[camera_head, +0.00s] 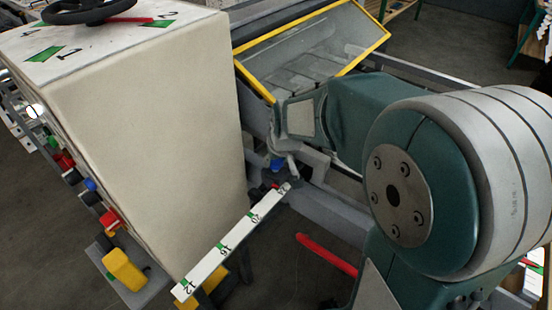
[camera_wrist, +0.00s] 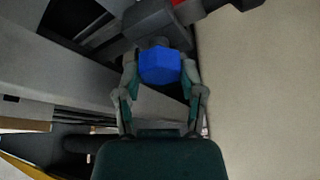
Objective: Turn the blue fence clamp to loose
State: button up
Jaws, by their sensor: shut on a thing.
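The blue fence clamp (camera_wrist: 160,66) is a blue faceted knob at the upper middle of the wrist view, on a dark grey block. My gripper (camera_wrist: 161,82) has a finger on each side of the clamp and is shut on it. In the head view only a small bit of the blue clamp (camera_head: 277,165) shows by my gripper (camera_head: 285,160), beside the machine's large cream housing. My arm hides much of what lies behind it. I cannot read the clamp's turned position.
The cream housing (camera_head: 150,120) stands close on the left of my gripper in the head view. A white scale bar (camera_head: 232,245) with numbers runs below the clamp. A yellow-framed clear guard (camera_head: 310,45) is behind, and a red bar (camera_head: 327,254) lies below.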

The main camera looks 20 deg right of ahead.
jog(key=shift+f, duration=0.15)
jog(key=o, duration=1.2)
jog(key=shift+c, duration=0.2)
jog(key=shift+r, duration=0.2)
jog(key=shift+s+r, duration=0.1)
jog(key=shift+r, duration=0.25)
jog(key=v, duration=1)
jog(key=shift+r, duration=0.4)
jog(key=shift+s+a, duration=0.1)
jog(key=shift+s, duration=0.15)
